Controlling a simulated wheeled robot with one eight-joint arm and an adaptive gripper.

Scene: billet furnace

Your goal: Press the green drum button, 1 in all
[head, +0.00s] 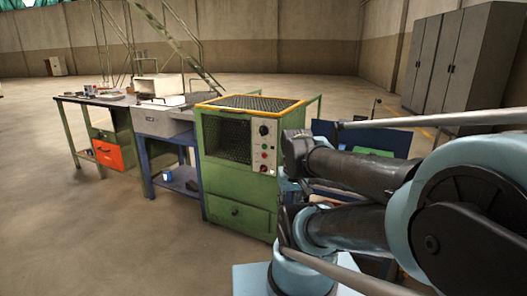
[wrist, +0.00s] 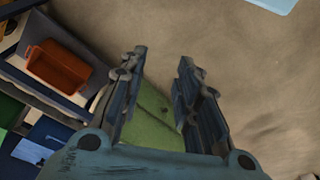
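A green furnace cabinet (head: 237,190) with a mesh window stands at the middle of the head view. The buttons are too small for me to be sure which one is the green drum button. My gripper (wrist: 163,56) shows in the wrist view with its two fingers apart and nothing held between them. A green surface (wrist: 150,112) lies beyond the fingers, and I cannot tell whether it is the cabinet. In the head view my arm covers the area right of the panel.
A blue-legged table (head: 165,125) and a workbench with an orange drawer box (head: 107,152) stand left of the cabinet. Grey lockers (head: 447,62) stand at the back right. An orange bin (wrist: 57,66) shows in the wrist view. The floor in front is clear.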

